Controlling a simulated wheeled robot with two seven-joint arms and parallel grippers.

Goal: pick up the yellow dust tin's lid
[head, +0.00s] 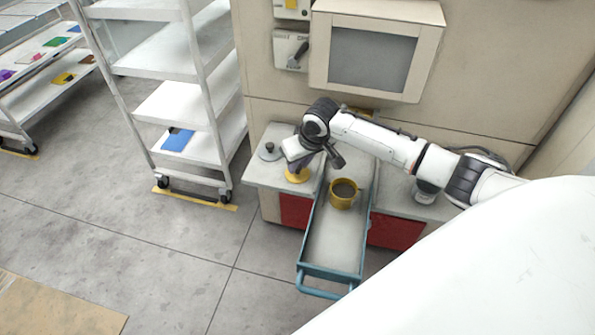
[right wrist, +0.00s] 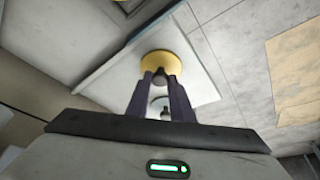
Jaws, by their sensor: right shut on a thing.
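The yellow dust tin's lid (head: 298,176) is a round yellow disc with a dark knob, at the counter's front part left of the drawer. In the right wrist view the lid (right wrist: 165,58) lies just past the fingertips. My right gripper (head: 296,168) points down over it, and its fingers (right wrist: 161,78) are shut on the knob. I cannot tell whether the lid touches the counter. The open yellow tin (head: 343,192), with dark contents, stands in the blue-railed drawer to the right. My left gripper is not in view.
A grey lid with a dark knob (head: 270,151) lies on the counter (head: 262,172), behind and left of the yellow lid. The drawer's blue handle (head: 322,278) juts forward. A white shelf trolley (head: 180,103) stands left. The floor in front is clear.

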